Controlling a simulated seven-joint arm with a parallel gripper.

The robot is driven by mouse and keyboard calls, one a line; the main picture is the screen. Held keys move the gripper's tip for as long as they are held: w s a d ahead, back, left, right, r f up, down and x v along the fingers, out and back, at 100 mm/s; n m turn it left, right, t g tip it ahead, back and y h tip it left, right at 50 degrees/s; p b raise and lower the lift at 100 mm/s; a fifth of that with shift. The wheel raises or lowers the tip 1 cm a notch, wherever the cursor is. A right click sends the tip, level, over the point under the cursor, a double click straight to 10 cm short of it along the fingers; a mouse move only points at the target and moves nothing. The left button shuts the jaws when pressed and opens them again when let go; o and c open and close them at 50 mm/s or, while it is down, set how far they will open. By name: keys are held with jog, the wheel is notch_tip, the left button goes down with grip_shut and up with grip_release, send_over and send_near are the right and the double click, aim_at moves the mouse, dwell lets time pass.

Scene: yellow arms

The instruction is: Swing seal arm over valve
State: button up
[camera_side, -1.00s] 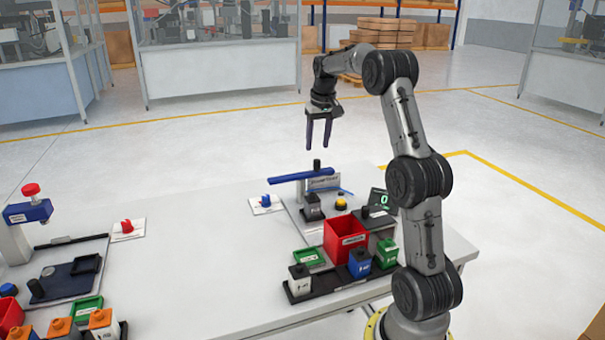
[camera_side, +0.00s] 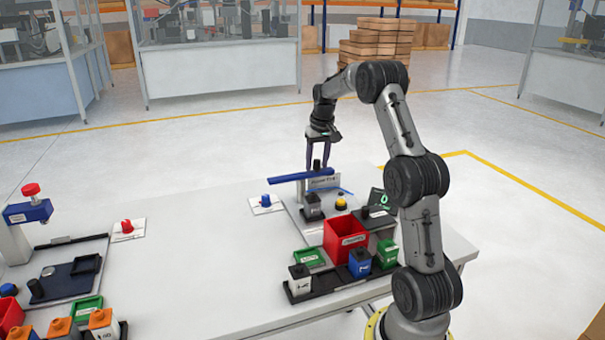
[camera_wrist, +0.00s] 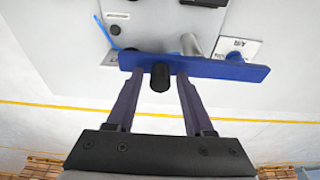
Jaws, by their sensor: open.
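The seal arm is a blue bar (camera_side: 288,177) on a grey post at the back of the right-hand station; it also shows in the wrist view (camera_wrist: 232,69). A black knob (camera_wrist: 159,78) stands up near one end of it. My gripper (camera_side: 318,167) is open and points down over that end. In the wrist view its two fingers (camera_wrist: 158,74) are on either side of the knob, with a gap at each side. A dark block with a grey front (camera_side: 313,207), perhaps the valve, stands below and in front of the bar.
A yellow button (camera_side: 341,203) and a counter display (camera_side: 379,200) are on the same station. In front stand a red bin (camera_side: 345,236), a blue container (camera_side: 360,263) and green containers. A blue knob on a white card (camera_side: 266,202) lies left. The table's middle is clear.

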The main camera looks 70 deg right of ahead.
jog(key=shift+c, duration=0.3)
jog(key=c, duration=0.6)
